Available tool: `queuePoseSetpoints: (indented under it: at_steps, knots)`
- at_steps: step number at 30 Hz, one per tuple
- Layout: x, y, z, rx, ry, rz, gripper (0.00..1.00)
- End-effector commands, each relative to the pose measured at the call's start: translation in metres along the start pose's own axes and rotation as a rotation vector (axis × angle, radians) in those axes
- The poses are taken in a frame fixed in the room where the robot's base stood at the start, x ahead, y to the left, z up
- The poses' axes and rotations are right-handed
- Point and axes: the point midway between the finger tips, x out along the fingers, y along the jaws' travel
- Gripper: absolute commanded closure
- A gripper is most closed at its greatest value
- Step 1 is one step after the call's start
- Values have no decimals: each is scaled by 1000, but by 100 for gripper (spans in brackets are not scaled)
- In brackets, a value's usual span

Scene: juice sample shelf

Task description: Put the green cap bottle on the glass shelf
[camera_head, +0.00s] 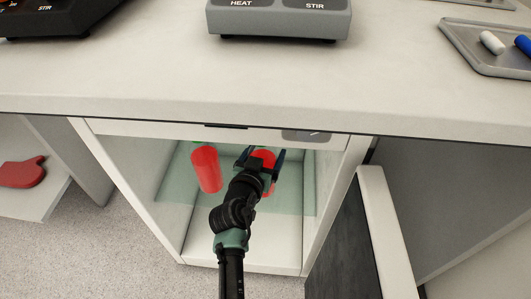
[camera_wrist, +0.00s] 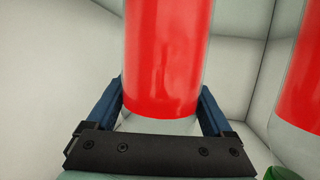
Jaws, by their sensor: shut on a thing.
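My gripper (camera_head: 262,157) reaches into an open cabinet. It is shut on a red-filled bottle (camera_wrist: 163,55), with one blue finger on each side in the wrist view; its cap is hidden. The bottle also shows partly behind the fingers in the head view (camera_head: 265,160). A second red-filled bottle (camera_head: 205,170) stands to its left in the head view. In the wrist view a red bottle (camera_wrist: 303,85) is at the right edge, with a bit of green cap (camera_wrist: 285,173) below it. The greenish glass shelf (camera_head: 292,198) spans the cabinet. I cannot tell whether the held bottle touches it.
The counter (camera_head: 180,85) overhangs the cabinet, with a heat-and-stir device (camera_head: 280,20) on top. A cabinet door (camera_head: 340,245) stands open at the right. The cabinet's side walls are close on both sides. A grey tray (camera_head: 475,55) lies at the upper right.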

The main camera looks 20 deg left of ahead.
Motion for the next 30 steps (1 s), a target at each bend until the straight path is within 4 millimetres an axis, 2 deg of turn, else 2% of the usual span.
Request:
queuePoseSetpoints:
  at_steps: [1,3,14,30]
  knots:
    - [0,0,1,0,0,0,9]
    - [0,0,1,0,-1,0,0]
    - [-5,0,-2,-1,-2,0,0]
    - [-103,0,-2,-1,-2,-1,0]
